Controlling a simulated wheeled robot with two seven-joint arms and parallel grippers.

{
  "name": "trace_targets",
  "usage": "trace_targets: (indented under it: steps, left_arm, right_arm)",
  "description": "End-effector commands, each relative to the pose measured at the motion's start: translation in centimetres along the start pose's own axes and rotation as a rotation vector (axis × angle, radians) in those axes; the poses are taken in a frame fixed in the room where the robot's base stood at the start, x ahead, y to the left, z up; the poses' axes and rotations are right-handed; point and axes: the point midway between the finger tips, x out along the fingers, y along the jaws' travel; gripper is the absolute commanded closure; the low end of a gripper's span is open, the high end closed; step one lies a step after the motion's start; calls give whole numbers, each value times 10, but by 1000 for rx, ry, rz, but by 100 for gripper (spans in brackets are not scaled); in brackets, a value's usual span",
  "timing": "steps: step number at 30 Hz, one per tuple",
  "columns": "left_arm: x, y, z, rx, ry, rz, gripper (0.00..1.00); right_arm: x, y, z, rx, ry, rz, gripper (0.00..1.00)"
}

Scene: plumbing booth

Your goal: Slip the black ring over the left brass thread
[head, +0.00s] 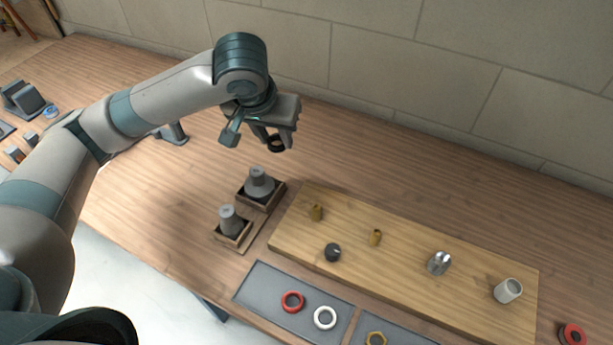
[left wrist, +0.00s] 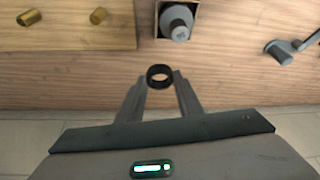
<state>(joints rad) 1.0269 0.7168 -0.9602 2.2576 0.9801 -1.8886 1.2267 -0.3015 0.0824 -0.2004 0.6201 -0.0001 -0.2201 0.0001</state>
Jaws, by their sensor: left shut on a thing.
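My left gripper (head: 274,140) is shut on the black ring (head: 276,144), held in the air above the table behind the two wooden boxes. In the left wrist view the ring (left wrist: 160,76) sits between the fingertips of the left gripper (left wrist: 161,84), its hole showing. The left brass thread (head: 316,212) stands on the wooden board, to the right of and nearer than the ring; it also shows in the left wrist view (left wrist: 98,15). A second brass thread (head: 375,237) stands further right. The ring is apart from both. My right gripper is not in view.
Grey stepped parts stand in two wooden boxes (head: 246,240) left of the board (head: 280,240). The board also bears a black cap (head: 333,252), a metal fitting (head: 439,262) and a white pipe (head: 508,290). Red (head: 292,301) and white (head: 325,317) rings lie on a grey tray.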

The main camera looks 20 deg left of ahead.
Motion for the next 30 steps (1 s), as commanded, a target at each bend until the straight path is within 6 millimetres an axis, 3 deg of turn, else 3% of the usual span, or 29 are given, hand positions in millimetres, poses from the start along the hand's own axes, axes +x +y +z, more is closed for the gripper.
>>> trace_targets:
  steps: [14,20,30]
  left_arm:
    - [0,5,3,89,-2,38,88]
    - [2,18,11,304,-4,128,88]
    - [7,48,31,815,-4,344,88]
  right_arm:
    - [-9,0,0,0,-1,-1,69]
    - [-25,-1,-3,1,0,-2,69]
    - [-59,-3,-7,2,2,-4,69]
